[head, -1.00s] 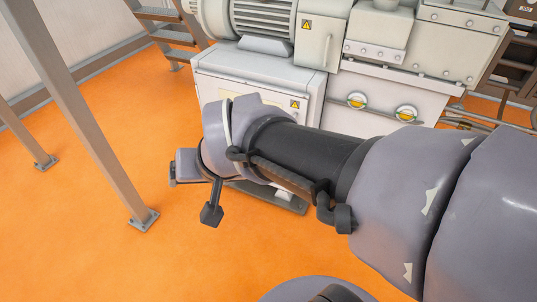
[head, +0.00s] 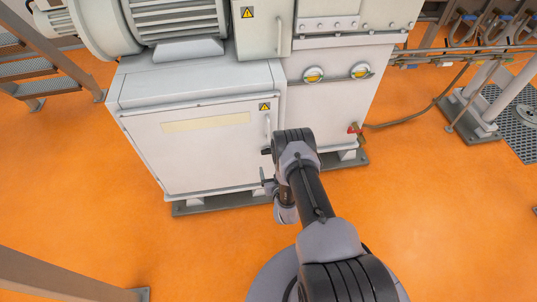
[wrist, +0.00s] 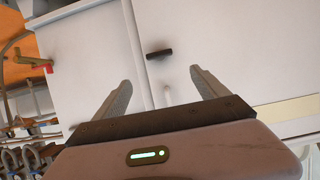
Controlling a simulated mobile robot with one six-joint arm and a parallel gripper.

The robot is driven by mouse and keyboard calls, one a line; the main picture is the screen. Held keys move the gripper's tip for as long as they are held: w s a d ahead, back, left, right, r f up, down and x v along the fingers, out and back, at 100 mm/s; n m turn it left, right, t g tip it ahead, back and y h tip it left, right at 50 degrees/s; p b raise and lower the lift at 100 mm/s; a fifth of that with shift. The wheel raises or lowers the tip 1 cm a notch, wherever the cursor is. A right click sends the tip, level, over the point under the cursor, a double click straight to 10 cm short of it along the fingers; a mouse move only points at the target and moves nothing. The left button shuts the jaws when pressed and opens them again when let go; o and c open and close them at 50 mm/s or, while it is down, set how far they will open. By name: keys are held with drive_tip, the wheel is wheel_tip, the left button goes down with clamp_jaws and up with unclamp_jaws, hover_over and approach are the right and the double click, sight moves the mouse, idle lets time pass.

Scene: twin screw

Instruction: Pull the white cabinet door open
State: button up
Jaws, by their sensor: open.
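The white cabinet door (head: 190,152) is shut and sits flush in the cabinet front in the head view. Its slim upright white handle (head: 267,126) is near the door's right edge. In the wrist view, which is roughly upside down, the handle (wrist: 167,96) shows small between my jaws, with a dark latch-like piece (wrist: 160,53) on the door. My gripper (wrist: 161,79) is open and faces the door, with nothing held. I cannot tell how far the jaws are from the handle.
A red-handled valve (head: 355,129) stands out right of the cabinet, with a hose trailing right. A motor (head: 175,20) sits above. A grey beam (head: 65,278) crosses the lower left. Orange floor (head: 110,215) is clear in front of the door.

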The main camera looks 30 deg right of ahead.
sight(268, 151)
drive_tip(key=b+x, duration=0.2)
drive_tip(key=x, duration=0.2)
drive_tip(key=b+x, duration=0.2)
drive_tip(key=x, duration=0.2)
drive_tip(key=b+x, duration=0.2)
drive_tip(key=x, duration=0.3)
drive_tip(key=shift+f, duration=0.3)
drive_tip(key=shift+w+b, duration=0.35)
drive_tip(key=shift+w, duration=0.1)
drive_tip(key=shift+s+r, duration=0.1)
clamp_jaws()
